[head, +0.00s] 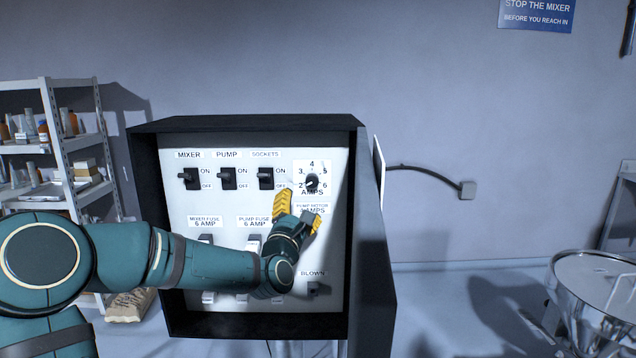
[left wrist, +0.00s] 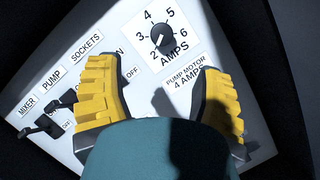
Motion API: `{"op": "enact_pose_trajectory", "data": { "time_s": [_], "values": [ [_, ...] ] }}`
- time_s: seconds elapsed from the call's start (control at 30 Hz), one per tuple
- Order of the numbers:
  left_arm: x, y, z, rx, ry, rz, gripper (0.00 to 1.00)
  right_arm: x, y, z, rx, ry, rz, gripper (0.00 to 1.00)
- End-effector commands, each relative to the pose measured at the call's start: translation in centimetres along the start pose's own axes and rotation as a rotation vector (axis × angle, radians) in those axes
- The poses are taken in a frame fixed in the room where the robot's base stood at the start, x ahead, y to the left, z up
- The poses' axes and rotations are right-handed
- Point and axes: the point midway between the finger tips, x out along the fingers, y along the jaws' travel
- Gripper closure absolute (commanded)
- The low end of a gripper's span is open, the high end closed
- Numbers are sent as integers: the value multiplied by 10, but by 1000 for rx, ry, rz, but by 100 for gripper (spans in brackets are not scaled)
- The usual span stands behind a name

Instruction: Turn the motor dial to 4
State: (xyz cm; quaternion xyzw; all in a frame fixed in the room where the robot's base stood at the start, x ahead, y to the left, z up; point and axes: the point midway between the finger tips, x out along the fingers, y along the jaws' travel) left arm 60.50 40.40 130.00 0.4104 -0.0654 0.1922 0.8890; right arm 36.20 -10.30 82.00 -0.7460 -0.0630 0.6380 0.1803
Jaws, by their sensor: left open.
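The motor dial (head: 312,181) is a small black knob on a white plate at the panel's upper right, numbered 2 to 6 over "AMPS". It also shows in the left wrist view (left wrist: 162,40), where its white mark points to the lower left, toward the 2. A label below it reads "PUMP MOTOR 4 AMPS" (left wrist: 187,77). My left gripper (head: 300,208) is open, its yellow fingers apart just below the dial. In the left wrist view the fingers (left wrist: 158,80) hold nothing, and the dial lies beyond their tips. My right gripper is not in view.
Three black switches, mixer (head: 191,179), pump (head: 227,178) and sockets (head: 265,178), line the panel's top left. Fuses sit below, partly hidden by my arm. The dark cabinet's frame (head: 250,123) surrounds the panel. A shelf (head: 50,85) stands left, a metal hopper (head: 590,290) right.

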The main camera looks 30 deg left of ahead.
Motion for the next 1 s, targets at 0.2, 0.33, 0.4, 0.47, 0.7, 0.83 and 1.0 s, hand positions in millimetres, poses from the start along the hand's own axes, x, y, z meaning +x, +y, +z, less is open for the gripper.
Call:
{"op": "enact_pose_trajectory", "data": {
  "time_s": [0.2, 0.33, 0.4, 0.47, 0.7, 0.83, 1.0],
  "values": [
    [43, 0, 1, -6, -1, 0, 33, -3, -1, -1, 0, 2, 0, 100],
    [67, -1, 1, -3, 0, -1, 33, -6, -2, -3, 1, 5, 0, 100],
    [79, -1, 1, -4, -1, -1, 33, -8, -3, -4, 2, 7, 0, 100],
    [88, -1, 1, -2, 0, -1, 33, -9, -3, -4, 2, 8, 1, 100],
    [110, -1, 0, 0, 1, -2, 33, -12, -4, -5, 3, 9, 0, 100],
    [113, -1, 0, 1, 0, -2, 33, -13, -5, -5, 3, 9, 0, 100],
    [114, -1, 0, 2, 1, -3, 33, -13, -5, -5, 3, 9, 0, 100]
  ]
}}
